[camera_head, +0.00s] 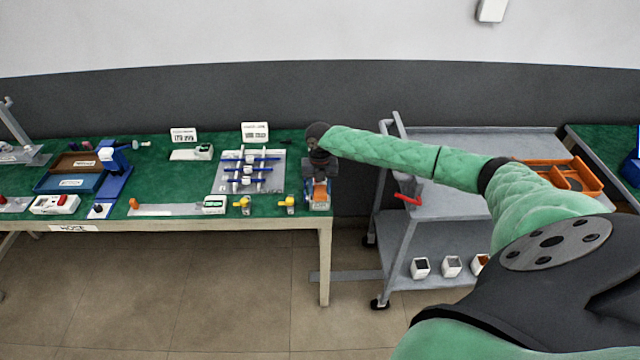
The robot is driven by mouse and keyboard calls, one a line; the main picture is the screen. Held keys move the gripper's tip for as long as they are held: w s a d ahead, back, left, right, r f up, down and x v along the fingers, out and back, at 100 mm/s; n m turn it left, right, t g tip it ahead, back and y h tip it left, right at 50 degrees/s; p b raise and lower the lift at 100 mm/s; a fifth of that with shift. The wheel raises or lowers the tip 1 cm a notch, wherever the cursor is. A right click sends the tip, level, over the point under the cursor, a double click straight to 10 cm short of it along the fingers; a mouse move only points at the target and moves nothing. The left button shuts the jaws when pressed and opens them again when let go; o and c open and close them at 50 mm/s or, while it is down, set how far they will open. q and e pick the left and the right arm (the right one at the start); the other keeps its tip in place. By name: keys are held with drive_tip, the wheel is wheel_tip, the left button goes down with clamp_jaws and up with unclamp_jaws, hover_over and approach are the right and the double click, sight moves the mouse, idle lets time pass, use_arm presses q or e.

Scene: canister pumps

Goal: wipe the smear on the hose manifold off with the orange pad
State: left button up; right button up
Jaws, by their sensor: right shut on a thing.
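The grey plate with blue-handled crossing pipes, which looks like the hose manifold (224,182), lies on the green bench top left of my right gripper. No smear can be made out on it at this size. My right gripper (319,184) points down at the bench's right end, apart from the manifold. It is shut on a small orange thing, which looks like the orange pad (320,192). A blue and white thing (319,206) shows just below it; whether they touch I cannot tell. My left gripper is not in view.
Two yellow fittings (287,203) stand at the bench's front edge near the manifold. A white device (214,204), a blue stand (116,175) and trays (70,183) lie farther left. A grey cart (450,204) with an orange tray (590,180) stands right, beneath my right arm.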

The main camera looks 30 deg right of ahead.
drive_tip(key=shift+s+a, duration=0.15)
drive_tip(key=shift+s, duration=0.15)
drive_tip(key=shift+w+f, duration=0.1)
drive_tip(key=shift+w, duration=0.05)
drive_tip(key=shift+w+d, duration=0.65)
drive_tip(key=shift+w, duration=0.25)
drive_tip(key=shift+s+a, duration=0.1)
drive_tip(key=shift+s+a+p, duration=0.45)
drive_tip(key=shift+s+a, duration=0.15)
drive_tip(key=shift+s, duration=0.35)
drive_tip(key=shift+w+d, duration=0.1)
drive_tip(key=shift+w+d+b, duration=0.35)
drive_tip(key=shift+w+d, duration=0.25)
drive_tip(key=shift+w, duration=0.35)
drive_tip(key=shift+r, duration=0.25)
